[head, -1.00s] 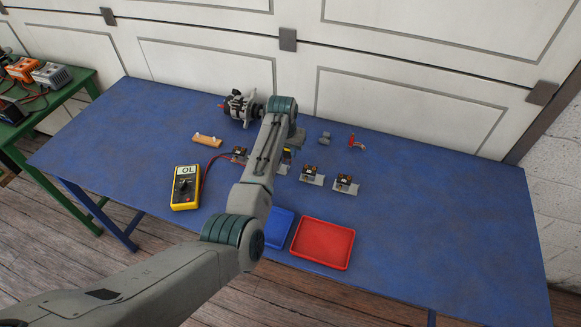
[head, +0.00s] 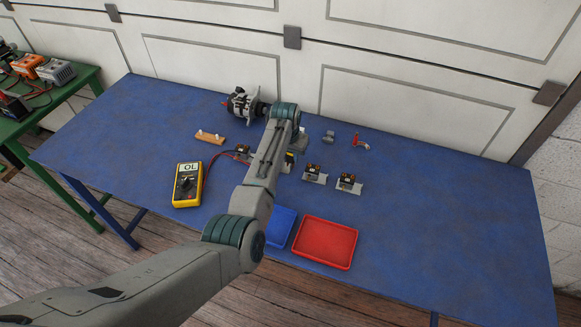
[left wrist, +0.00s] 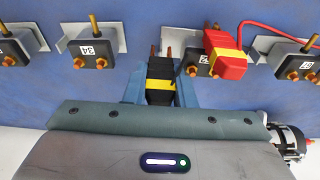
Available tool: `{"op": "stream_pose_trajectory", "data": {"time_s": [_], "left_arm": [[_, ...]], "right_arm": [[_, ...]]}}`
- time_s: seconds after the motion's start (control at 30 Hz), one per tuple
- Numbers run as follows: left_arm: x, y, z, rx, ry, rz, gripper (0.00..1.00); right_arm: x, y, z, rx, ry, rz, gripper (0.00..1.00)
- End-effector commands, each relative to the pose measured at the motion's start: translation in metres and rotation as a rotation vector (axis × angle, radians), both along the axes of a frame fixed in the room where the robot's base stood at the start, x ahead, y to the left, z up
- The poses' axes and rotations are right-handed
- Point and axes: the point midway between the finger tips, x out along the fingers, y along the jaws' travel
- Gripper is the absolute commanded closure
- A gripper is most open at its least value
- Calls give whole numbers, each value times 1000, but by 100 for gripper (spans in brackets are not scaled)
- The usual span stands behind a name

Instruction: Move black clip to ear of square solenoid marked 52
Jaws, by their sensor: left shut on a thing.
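My left gripper (left wrist: 160,92) is shut on the black clip (left wrist: 158,72), which has a yellow band. In the left wrist view the clip is just left of a square solenoid (left wrist: 193,68) whose label is partly covered; its last digit looks like 2. A red clip (left wrist: 226,58) with a yellow band sits over that solenoid's right side, its red lead running right. Copper-coloured studs show at the black clip's tip; I cannot tell whether it touches anything. In the head view my arm hides most of the gripper and this solenoid. My right gripper is out of view.
A solenoid marked 34 (left wrist: 101,60) stands to the left in the wrist view, with others at both edges. In the head view are a yellow multimeter (head: 187,185), red tray (head: 325,243), blue tray (head: 281,226) and alternator (head: 243,103). The table's right side is clear.

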Motion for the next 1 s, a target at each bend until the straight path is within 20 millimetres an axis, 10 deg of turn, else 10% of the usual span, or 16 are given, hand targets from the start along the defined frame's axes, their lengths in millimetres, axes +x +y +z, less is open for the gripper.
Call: {"op": "stream_pose_trajectory", "data": {"time_s": [0.3,0.47,1.0], "left_arm": [[0,0,-3,0,0,0,90],[0,0,-3,0,0,0,51],[1,0,33,-1,-3,0,51]], "right_arm": [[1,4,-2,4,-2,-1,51],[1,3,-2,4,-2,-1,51],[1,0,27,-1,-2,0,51]]}}
